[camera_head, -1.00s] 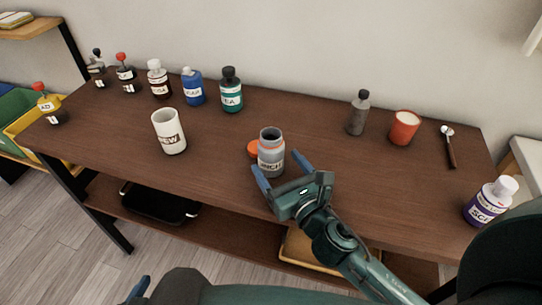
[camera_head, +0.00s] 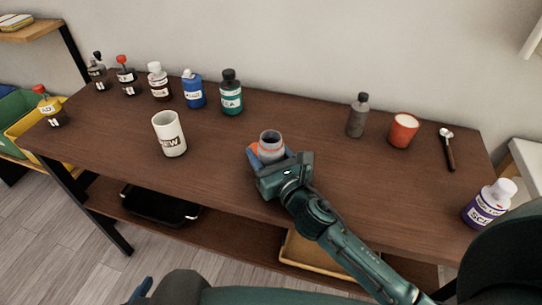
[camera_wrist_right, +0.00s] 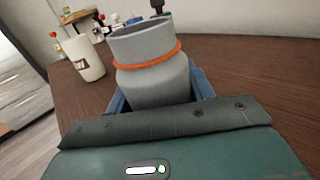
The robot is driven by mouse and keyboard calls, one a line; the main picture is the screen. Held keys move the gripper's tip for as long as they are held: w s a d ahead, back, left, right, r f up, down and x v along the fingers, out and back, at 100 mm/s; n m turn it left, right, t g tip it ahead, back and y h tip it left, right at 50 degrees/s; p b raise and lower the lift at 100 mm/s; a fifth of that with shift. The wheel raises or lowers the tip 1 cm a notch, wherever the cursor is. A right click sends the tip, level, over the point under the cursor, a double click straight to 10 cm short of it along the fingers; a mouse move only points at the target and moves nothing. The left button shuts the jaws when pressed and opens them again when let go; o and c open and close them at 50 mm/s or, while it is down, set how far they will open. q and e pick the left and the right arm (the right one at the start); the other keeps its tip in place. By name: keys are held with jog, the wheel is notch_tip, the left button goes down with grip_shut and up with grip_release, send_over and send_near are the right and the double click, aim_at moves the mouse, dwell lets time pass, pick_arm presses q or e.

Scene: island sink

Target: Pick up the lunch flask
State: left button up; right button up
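The lunch flask (camera_head: 271,147) is a grey, wide-mouthed jar standing upright and open on the brown table. In the right wrist view the flask (camera_wrist_right: 152,70) shows an orange ring below its rim. My right gripper (camera_head: 270,158) is low around the flask, with one blue finger on each side. The fingers look spread, though contact with the flask is hard to judge. The gripper's body hides the flask's label and lower part in the head view. A blue fingertip of my left gripper (camera_head: 139,290) shows at the bottom edge.
A white mug (camera_head: 168,134) stands left of the flask. Several bottles line the back left, including a green one (camera_head: 231,92).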

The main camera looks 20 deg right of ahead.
jog(key=c, duration=0.6)
pick_arm(q)
jog(key=shift+r, duration=0.1)
pick_arm(e)
jog(key=shift+r, duration=0.1)
jog(key=shift+r+p, duration=0.4)
jog(key=shift+r, duration=0.3)
pick_arm(q)
jog(key=shift+s+a+r+m+g+p, duration=0.1)
jog(key=shift+r+m+g+p, duration=0.25)
jog(key=shift+r+p, duration=1)
pick_arm(e)
notch_tip(320, 180, up, 8)
jog(key=shift+r+p, duration=0.2)
jog(key=shift+p, duration=0.25)
